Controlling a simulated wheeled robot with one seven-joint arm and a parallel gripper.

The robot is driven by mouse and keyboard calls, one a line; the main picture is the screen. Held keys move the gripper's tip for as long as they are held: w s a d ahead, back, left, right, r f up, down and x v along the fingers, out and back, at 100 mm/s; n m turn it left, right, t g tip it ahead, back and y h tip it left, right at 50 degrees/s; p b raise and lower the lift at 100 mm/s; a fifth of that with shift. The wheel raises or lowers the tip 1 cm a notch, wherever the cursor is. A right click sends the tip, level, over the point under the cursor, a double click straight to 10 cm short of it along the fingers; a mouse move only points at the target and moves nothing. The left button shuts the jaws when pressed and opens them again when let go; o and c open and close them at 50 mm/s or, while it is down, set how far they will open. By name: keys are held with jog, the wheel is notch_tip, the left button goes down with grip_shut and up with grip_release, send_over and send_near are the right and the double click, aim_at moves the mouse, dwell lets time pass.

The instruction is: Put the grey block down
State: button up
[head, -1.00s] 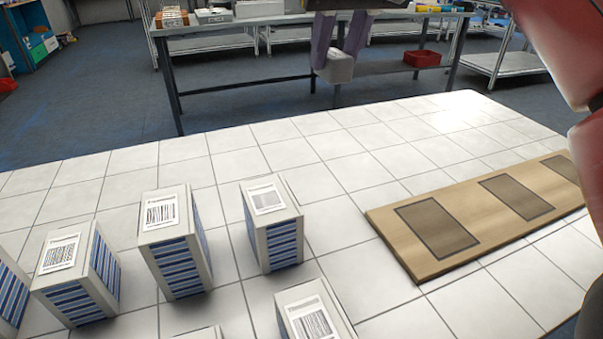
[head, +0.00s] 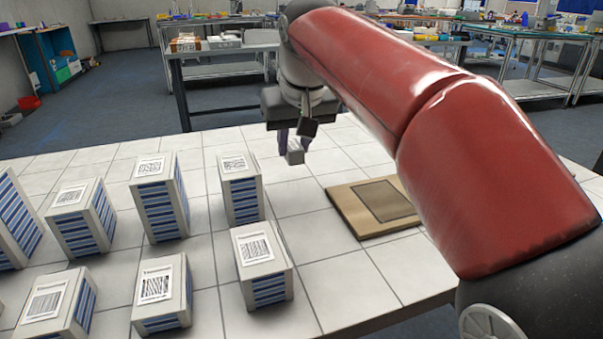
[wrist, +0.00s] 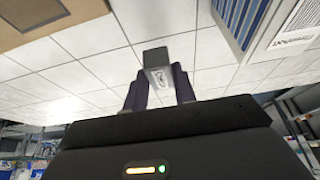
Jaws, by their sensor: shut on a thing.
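The grey block (head: 295,152) is small and held between the fingers of my gripper (head: 291,140), above the far part of the white tiled table (head: 330,270). In the wrist view the grey block (wrist: 156,62) sits between the two dark fingertips of my gripper (wrist: 158,82), with a small dark marking on its facing side. White table tiles show beyond it. How high the block is above the table I cannot tell exactly.
Several white-and-blue boxes with barcode labels stand at the left and middle, one tall box (head: 240,190) close to my gripper.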

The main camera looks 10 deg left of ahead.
aim_at(295, 162)
notch_tip(295, 162, down, 4)
jog(key=b, duration=0.4)
jog(key=shift+f, duration=0.15)
jog(key=o, duration=1)
